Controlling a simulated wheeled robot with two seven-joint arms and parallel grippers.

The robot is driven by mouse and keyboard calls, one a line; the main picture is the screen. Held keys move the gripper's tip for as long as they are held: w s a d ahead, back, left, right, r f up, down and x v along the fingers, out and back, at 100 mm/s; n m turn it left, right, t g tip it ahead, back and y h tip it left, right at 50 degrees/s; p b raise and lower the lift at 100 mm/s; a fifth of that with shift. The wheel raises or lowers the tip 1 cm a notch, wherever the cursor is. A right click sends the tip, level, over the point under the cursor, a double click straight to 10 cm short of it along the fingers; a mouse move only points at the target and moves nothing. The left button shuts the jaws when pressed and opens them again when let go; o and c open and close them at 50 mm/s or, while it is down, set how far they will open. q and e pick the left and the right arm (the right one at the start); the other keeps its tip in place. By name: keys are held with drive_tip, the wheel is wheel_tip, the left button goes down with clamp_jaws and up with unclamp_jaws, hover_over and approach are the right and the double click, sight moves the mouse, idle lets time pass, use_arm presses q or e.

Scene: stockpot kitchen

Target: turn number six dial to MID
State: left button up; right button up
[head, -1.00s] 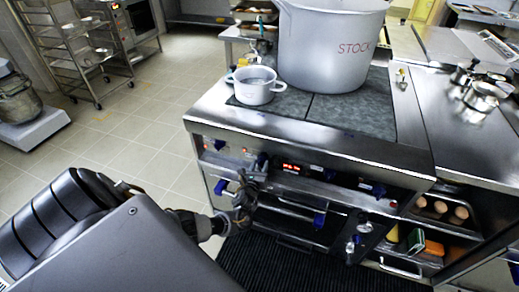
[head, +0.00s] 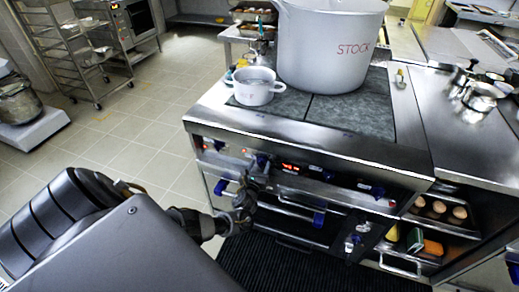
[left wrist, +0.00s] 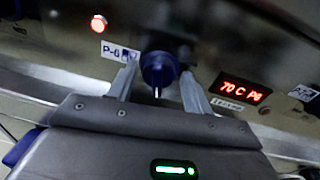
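The number six dial (left wrist: 158,68) is a round blue knob on the steel stove front, beside a white tag (left wrist: 120,52) that reads P-6. My left gripper (left wrist: 159,76) is open, with one finger on each side of the dial. Narrow gaps seem to show between the fingers and the knob. A red display (left wrist: 245,92) to the right reads 70 C P6. The dial's pointer and any MID mark cannot be made out. In the head view my left gripper (head: 257,176) is at the left part of the stove front and partly hides the dial. My right gripper is not in view.
A lit red lamp (left wrist: 98,24) is up and left of the dial. A large STOCK pot (head: 330,45) and a small white pot (head: 253,88) stand on the stove top. Other blue knobs (head: 371,188) and blue handles (head: 318,219) lie along the front.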

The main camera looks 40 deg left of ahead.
use_arm(q)
drive_tip(key=shift+o, duration=0.6)
drive_tip(key=shift+s, duration=0.1)
drive_tip(key=shift+s+d, duration=0.1)
drive_tip(key=shift+s, duration=0.15)
drive_tip(key=p+v, duration=0.2)
drive_tip(key=v, duration=0.8)
